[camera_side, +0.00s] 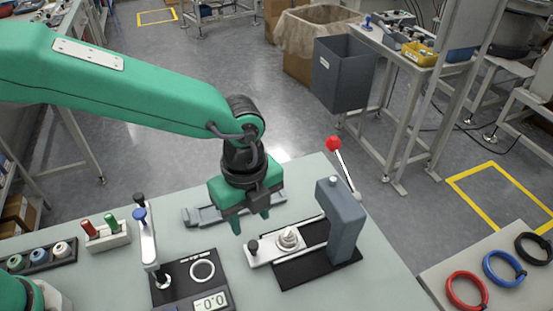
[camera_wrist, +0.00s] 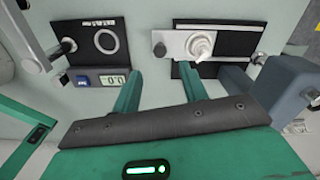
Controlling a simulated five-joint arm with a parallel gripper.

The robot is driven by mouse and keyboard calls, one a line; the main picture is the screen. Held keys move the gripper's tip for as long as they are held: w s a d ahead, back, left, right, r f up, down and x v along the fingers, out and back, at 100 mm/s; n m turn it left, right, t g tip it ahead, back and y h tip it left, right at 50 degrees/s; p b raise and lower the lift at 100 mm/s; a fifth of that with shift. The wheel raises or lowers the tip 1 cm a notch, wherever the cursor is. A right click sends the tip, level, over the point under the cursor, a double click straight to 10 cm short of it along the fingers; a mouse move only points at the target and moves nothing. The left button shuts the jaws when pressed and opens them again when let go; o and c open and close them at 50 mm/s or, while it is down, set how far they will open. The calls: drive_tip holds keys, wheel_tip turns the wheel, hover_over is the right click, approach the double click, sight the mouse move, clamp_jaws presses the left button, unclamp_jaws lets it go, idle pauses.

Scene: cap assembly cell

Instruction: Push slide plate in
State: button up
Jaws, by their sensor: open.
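The slide plate (camera_side: 265,254) is a pale flat plate with a black knob (camera_side: 252,245) at its left end. It sits on the black base of the press and sticks out to the left past that base. A white ringed part (camera_side: 289,238) stands on the plate, left of the grey press column (camera_side: 343,222).
The press has a red-ball lever (camera_side: 333,143). A grey rail-like fixture (camera_side: 205,217) lies behind my gripper. A black gauge station (camera_side: 192,280) with a display and a blue-topped post (camera_side: 148,240) stands at left. A rack with red and green handles (camera_side: 106,235) is farther left.

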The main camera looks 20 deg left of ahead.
sight(253, 244)
drive_tip(key=shift+f, duration=3.9)
drive_tip(key=shift+c, duration=0.4)
clamp_jaws()
